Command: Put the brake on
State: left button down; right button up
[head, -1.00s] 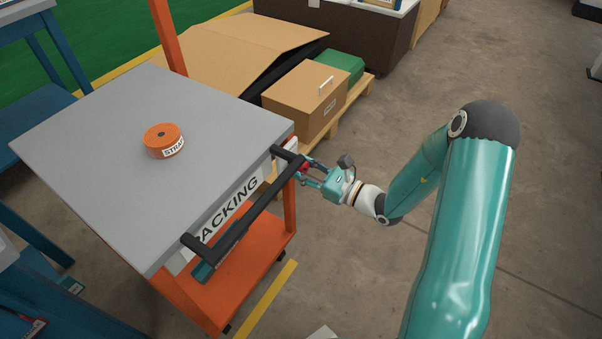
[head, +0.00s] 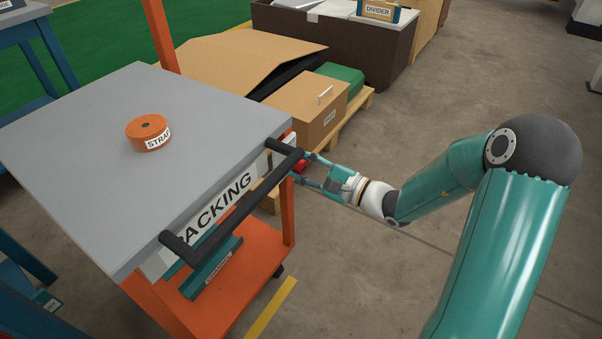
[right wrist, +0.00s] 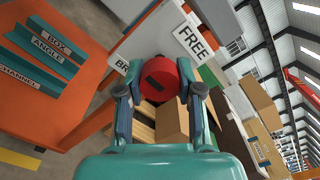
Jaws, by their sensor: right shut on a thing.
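The orange trolley with a grey top (head: 85,150) stands at the left of the head view, with a black push handle (head: 232,208) along its near side. A red knob (head: 299,163) sits on a white plate beside the handle's far end; it also shows in the right wrist view (right wrist: 178,78), with a dark slot on its face. The plate there reads "FREE" (right wrist: 192,38) on one side and "BR", partly hidden, on the other. My right gripper (head: 306,168) is shut on the knob, its fingers (right wrist: 167,92) on either side. My left gripper is out of view.
An orange strap roll (head: 148,132) lies on the trolley top. Labelled teal angle and channel pieces (right wrist: 42,50) lie on its lower shelf. Cardboard boxes (head: 308,108) on a pallet stand just behind the gripper.

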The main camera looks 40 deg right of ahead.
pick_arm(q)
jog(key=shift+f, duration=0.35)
pick_arm(e)
jog(key=shift+a+f, duration=0.1)
jog(key=shift+a, duration=0.05)
jog(key=o, duration=0.9)
jog(key=shift+s, duration=0.1)
jog(key=shift+o, duration=1.3)
jog(key=v, duration=1.2)
